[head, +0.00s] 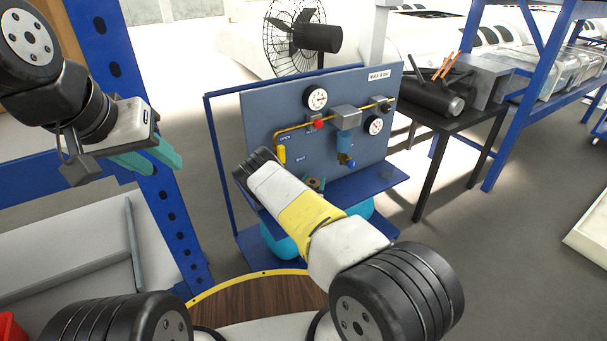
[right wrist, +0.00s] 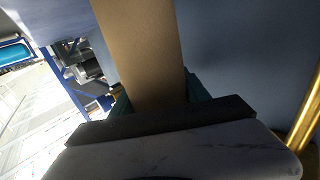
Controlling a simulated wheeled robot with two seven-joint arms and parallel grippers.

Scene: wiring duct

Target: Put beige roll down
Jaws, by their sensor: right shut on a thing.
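The beige roll (right wrist: 140,45) fills the upper middle of the right wrist view as a long plain band. My right gripper (right wrist: 158,95) is shut on it, with a teal finger showing at each side. In the head view my right arm reaches to the blue panel stand and its forearm hides most of the gripper. A small brownish bit shows beyond the forearm, too small to identify. Whether the roll touches the shelf cannot be told. My left gripper (head: 150,158) is at the upper left in the head view, its teal fingers apart and empty, away from the roll.
The blue panel (head: 290,105) carries gauges, a yellow pipe and a valve, with a blue shelf (head: 375,190) below. A gold pipe (right wrist: 306,115) is close on the right in the right wrist view. A dark table (head: 455,130) stands to the right and a blue post (head: 165,200) to the left.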

